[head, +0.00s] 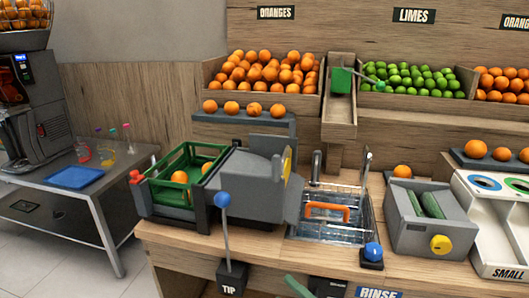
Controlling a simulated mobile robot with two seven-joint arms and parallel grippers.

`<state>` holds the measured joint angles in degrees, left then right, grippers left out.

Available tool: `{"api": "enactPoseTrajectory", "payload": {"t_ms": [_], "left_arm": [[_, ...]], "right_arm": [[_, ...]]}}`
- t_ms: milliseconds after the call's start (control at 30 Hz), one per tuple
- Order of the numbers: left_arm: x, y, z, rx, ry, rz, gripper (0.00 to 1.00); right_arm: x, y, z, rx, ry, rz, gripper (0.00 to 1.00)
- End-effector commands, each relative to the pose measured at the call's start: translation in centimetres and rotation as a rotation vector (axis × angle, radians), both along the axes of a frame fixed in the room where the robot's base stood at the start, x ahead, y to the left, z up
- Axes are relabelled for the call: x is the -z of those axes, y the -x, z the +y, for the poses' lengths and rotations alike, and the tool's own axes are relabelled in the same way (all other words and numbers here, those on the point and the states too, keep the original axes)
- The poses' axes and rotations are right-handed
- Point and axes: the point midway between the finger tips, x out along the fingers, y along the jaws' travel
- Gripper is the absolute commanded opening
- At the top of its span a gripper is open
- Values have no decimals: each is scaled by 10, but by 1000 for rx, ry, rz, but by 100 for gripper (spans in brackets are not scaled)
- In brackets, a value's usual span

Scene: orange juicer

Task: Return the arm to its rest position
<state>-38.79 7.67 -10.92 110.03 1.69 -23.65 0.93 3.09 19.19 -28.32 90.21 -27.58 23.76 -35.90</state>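Neither of my grippers nor my arms shows in the head view, so I cannot tell their pose. On the wooden counter (420,267), a green crate (160,192) with a few oranges (180,177) in it stands at the left. A grey box-like unit (240,187) is beside it on the right. A lever with a blue ball (222,199) rises from a block marked TIP (232,275). A wire basket with an orange handle (328,211) sits in the middle. A blue knob (373,251) is above the RINSE label.
Bins of oranges (262,72) and limes (420,81) line the back, with a wooden chute (339,118) between them. A grey box (428,228) with a yellow knob and a white sorting tray (499,240) are at the right. A juicer (40,120) stands on a side table at the left.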

Motion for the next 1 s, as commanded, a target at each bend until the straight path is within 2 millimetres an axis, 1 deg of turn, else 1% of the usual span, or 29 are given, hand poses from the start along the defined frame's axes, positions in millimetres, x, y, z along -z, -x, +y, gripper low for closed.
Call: {"api": "enactPoseTrajectory", "payload": {"t_ms": [33,67,100,167,200,267,300,367,400,433,500,533,633,733,1000], "left_arm": [[-6,0,0,-2,0,-2,0],[-8,-1,0,-2,1,-3,0],[-10,-1,0,-2,0,-4,0],[-13,-1,1,-3,1,-7,0],[-16,-2,1,-3,1,-9,0],[-19,-2,1,-4,1,-12,0],[-21,-2,1,-4,1,-14,0],[-24,-3,1,-6,2,-17,0],[-25,-3,2,-6,2,-18,0],[-26,-3,2,-7,1,-18,0],[-27,-3,2,-7,1,-18,0],[-27,-3,2,-7,0,-17,0],[-27,-2,2,-7,0,-16,0],[-27,-2,3,-8,-1,-16,0],[-26,-2,3,-8,-1,-14,0]], "right_arm": [[14,9,-11,68,-100,152,91],[24,14,-18,112,-158,242,91],[39,21,-29,170,-237,363,91],[62,37,-45,261,-357,542,91],[79,50,-56,324,-436,660,91],[103,74,-71,418,-552,828,91],[118,91,-80,479,-625,933,91],[137,117,-91,565,-723,1070,91],[148,134,-97,619,-780,1149,91],[155,146,-100,655,-820,1201,91],[167,169,-107,726,-892,1299,91],[171,178,-109,750,-917,1331,91],[178,195,-113,802,-968,1397,91],[181,200,-114,817,-982,1416,91],[181,199,-113,815,-979,1415,91]]}}
